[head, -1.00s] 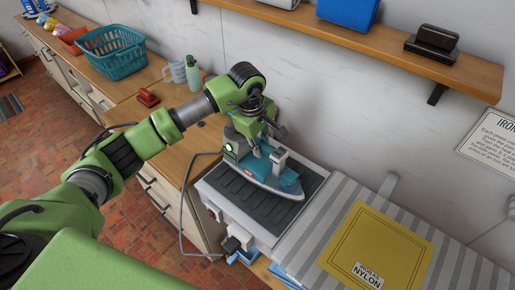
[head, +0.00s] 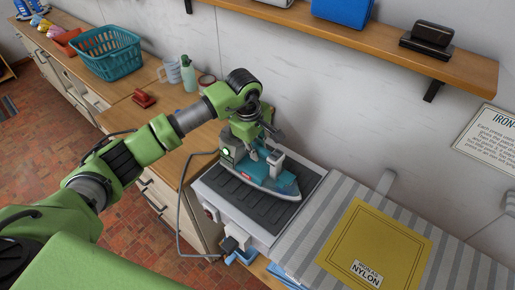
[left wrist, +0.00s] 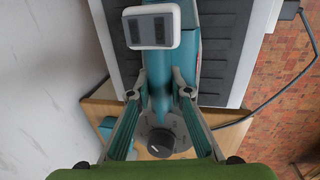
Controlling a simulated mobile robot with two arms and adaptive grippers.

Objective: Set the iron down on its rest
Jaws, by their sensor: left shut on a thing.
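The teal and grey iron (head: 270,180) is over the dark ribbed rest (head: 236,202), its pointed end to the right. It looks level and on or very close to the rest; I cannot tell whether its sole touches. My left gripper (head: 262,150) comes down on it from above and is shut on its handle. In the left wrist view the fingers (left wrist: 160,92) lie on both sides of the teal handle (left wrist: 158,75), with the ribbed rest (left wrist: 222,70) behind. My right gripper is not in view.
A striped ironing board (head: 315,228) with a yellow cloth (head: 375,245) lies to the right. A cord (head: 180,215) loops down at the left. A teal basket (head: 110,55), green bottle (head: 188,75) and red object (head: 143,99) stand on the counter. A wall shelf (head: 380,42) runs above.

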